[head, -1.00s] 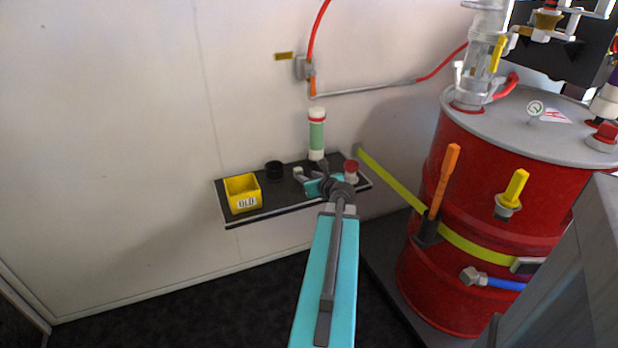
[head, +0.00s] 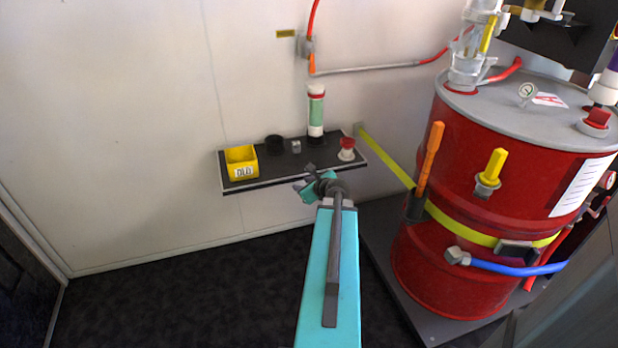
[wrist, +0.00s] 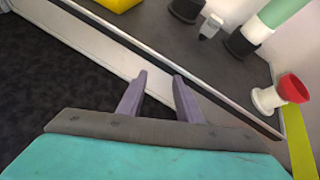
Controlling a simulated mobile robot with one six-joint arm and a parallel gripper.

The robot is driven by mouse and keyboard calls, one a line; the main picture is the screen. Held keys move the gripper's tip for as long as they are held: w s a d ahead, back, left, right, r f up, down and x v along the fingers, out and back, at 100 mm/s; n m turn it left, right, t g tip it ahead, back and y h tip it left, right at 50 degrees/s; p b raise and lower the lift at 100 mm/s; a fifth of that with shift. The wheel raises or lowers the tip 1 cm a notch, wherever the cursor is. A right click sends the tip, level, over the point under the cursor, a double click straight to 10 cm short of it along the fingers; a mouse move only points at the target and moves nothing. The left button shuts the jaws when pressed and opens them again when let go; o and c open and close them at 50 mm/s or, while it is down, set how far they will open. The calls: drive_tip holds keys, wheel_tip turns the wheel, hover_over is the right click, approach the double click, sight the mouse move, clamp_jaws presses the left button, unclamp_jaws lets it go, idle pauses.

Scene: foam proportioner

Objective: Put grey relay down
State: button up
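The small grey relay (head: 296,146) stands on the black wall shelf (head: 215,181), between the black cup and the green-and-white cylinder. It also shows in the wrist view (wrist: 210,27), near the top, apart from my fingers. My gripper (wrist: 159,75) is open with nothing between its two fingers. In the head view my gripper (head: 305,182) is in front of the shelf's front edge, short of the relay. The fingertips are small and partly hidden by the wrist in the head view.
On the shelf are a yellow bin (head: 241,163), a black cup (head: 274,144), a green-and-white cylinder (head: 316,112) and a red-topped white knob (head: 347,149). A red drum (head: 475,220) with a yellow strap stands at right. The floor (head: 180,300) at left is clear.

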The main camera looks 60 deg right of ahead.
drive_tip(key=w+a+f+n+g+y, duration=0.2)
drive_tip(key=a+f+n, duration=0.45)
drive_tip(key=a, duration=0.45)
drive_tip(key=w+a+f+n+g+y, duration=0.1)
drive_tip(key=a+f+n+g+y, duration=0.3)
drive_tip(key=a+f, duration=0.6)
drive_tip(key=w+a+f+n+y, duration=0.15)
drive_tip(key=a+f+n, duration=0.5)
drive_tip(key=a, duration=0.65)
drive_tip(key=s+a+f+n+g+h, duration=0.1)
drive_tip(key=s+a+f+n+g, duration=0.3)
drive_tip(key=s+a+n, duration=0.6)
drive_tip(key=s+a+f+n+g+h, duration=0.2)
drive_tip(key=s+a+f+n+g, duration=0.3)
drive_tip(key=s+a+f+n, duration=0.3)
drive_tip(key=s+a+n, duration=0.3)
drive_tip(key=s, duration=0.1)
drive_tip(key=shift+a+f, duration=0.15)
drive_tip(key=shift+f, duration=0.2)
